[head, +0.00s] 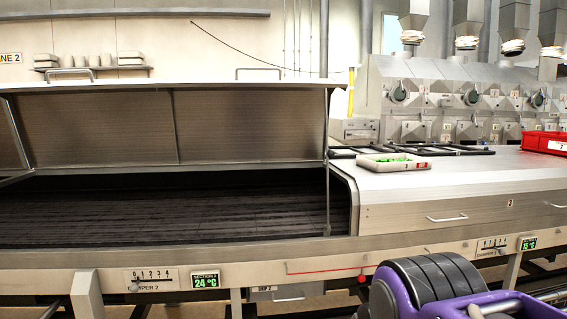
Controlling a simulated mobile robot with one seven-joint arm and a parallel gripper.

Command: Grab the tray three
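A small, shallow pale tray (380,167) rests on the flat metal top of the dryer, right of the raised hood. Bright green bits lie in it. Its front carries a small dark mark that looks like a 3, with a red label at the right corner. Nothing is holding the tray. A purple and dark grey ribbed part at the lower right looks like a piece of my arm, in front of the dryer. My gripper's fingers do not show.
The raised hood (120,125) stands open over a dark slatted bed (150,215) on the left. Black frames (450,150) lie behind the tray. A red bin (540,142) stands at the right. The metal top (480,172) right of the tray is clear.

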